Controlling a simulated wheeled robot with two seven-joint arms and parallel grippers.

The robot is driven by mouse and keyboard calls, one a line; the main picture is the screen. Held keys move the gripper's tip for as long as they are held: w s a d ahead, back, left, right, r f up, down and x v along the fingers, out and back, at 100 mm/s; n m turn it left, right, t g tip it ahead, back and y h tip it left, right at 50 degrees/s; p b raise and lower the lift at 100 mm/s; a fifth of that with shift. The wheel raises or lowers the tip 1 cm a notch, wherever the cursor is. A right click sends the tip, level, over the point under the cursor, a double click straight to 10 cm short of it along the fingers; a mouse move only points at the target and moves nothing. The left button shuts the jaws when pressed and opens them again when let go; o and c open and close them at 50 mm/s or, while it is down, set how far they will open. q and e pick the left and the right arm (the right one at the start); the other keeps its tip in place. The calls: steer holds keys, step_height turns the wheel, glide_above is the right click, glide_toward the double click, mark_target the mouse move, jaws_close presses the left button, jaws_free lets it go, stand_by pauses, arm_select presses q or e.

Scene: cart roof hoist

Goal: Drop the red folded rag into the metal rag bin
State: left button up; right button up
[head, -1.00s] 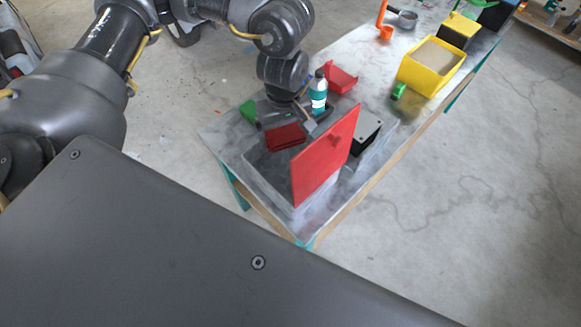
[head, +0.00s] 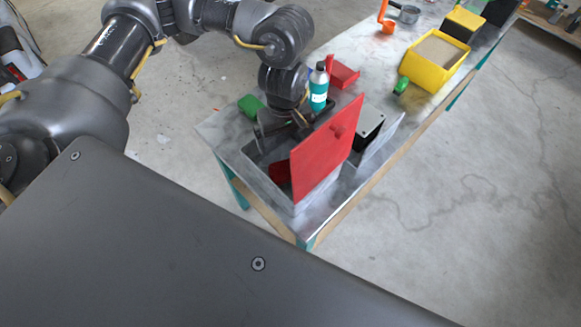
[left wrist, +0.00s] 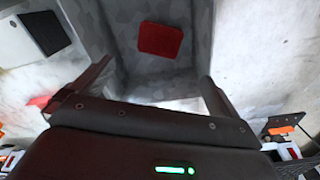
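The metal rag bin (head: 262,187) is a grey open box at the near end of the table, with its red lid (head: 322,155) standing up on its right side. The red folded rag (left wrist: 161,40) lies inside the bin, apart from my fingers. In the head view the rag (head: 280,172) is partly hidden by the lid and bin wall. My left gripper (head: 283,131) is over the bin's opening. In the left wrist view the left gripper's fingers (left wrist: 156,74) are spread with nothing between them. My right gripper is not in view.
A teal-and-white bottle (head: 318,90) stands close behind my left gripper. A green object (head: 251,106), a red scoop-like tray (head: 344,75) and a black box with a grey top (head: 368,124) are near the bin. A yellow bin (head: 434,62) stands further along the table.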

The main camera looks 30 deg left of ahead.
arm_select(q)
steer(key=shift+r, duration=0.1)
step_height(320, 180, up, 11)
steer(key=b, duration=0.2)
steer(key=shift+f, duration=0.2)
stand_by(0.6)
